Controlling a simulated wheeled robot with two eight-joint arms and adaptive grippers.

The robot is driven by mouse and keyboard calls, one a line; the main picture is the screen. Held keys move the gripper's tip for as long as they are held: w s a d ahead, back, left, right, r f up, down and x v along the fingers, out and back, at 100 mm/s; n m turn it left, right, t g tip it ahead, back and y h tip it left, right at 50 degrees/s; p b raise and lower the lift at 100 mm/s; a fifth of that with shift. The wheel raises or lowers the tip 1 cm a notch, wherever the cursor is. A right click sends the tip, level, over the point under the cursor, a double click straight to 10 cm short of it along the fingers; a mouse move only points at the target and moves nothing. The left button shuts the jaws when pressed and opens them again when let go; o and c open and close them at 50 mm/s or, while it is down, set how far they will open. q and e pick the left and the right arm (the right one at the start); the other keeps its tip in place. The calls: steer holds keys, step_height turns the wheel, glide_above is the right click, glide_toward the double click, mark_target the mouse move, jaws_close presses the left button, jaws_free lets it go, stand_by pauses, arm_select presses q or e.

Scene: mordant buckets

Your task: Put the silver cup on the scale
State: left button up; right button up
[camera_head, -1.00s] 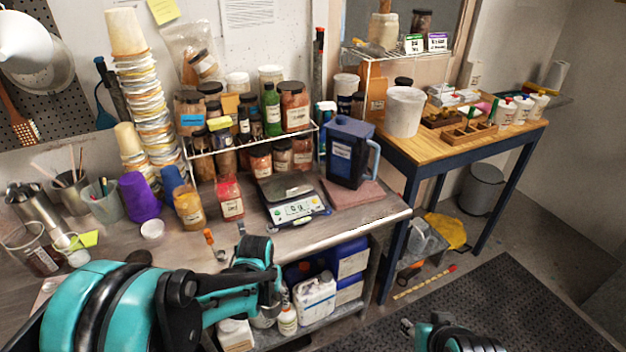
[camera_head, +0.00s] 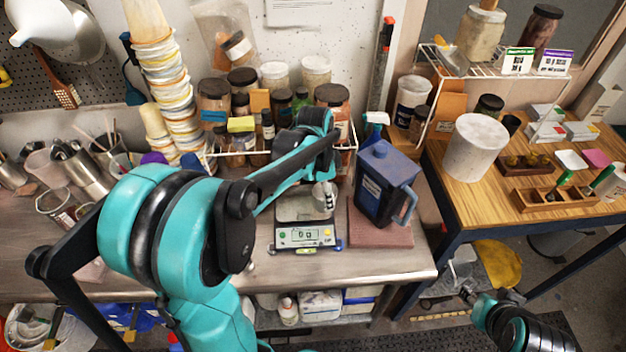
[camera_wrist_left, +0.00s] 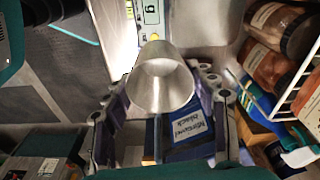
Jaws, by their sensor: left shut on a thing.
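The silver cup (camera_wrist_left: 163,82) is a plain metal cup, held between the fingers of my left gripper (camera_wrist_left: 165,95) in the left wrist view. In the head view the left gripper (camera_head: 325,196) hangs over the right part of the scale's plate, with the small silver cup at its tip. The scale (camera_head: 300,236) has a lit display that appears to read 0. Its display also shows at the top of the left wrist view (camera_wrist_left: 151,12). I cannot tell whether the cup touches the plate. My right gripper (camera_head: 470,290) is low at the right, away from the bench; its fingers are unclear.
A dark blue pitcher (camera_head: 381,185) stands close to the scale's right on a reddish slab (camera_head: 372,234). Jars crowd the wire rack behind. Stacked cups (camera_head: 165,75) stand at the left. The bench front beside the scale is bare.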

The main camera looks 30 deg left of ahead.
arm_select(q)
steer(key=w+a+f, duration=0.1)
steer(key=a+f, duration=0.2)
steer(key=w+a+f+b, duration=0.1)
steer(key=w+a+f, duration=0.1)
steer(key=a+f, duration=0.2)
steer(key=w+a+f+b, duration=0.1)
steer(key=w+a+f, duration=0.1)
steer(key=a+f, duration=0.1)
steer(key=shift+w+a+f, duration=0.15)
steer(key=shift+f, duration=0.25)
steer(key=shift+b, duration=0.35)
steer(key=o, duration=1.2)
steer(key=shift+f, duration=0.1)
steer(key=shift+c, duration=0.2)
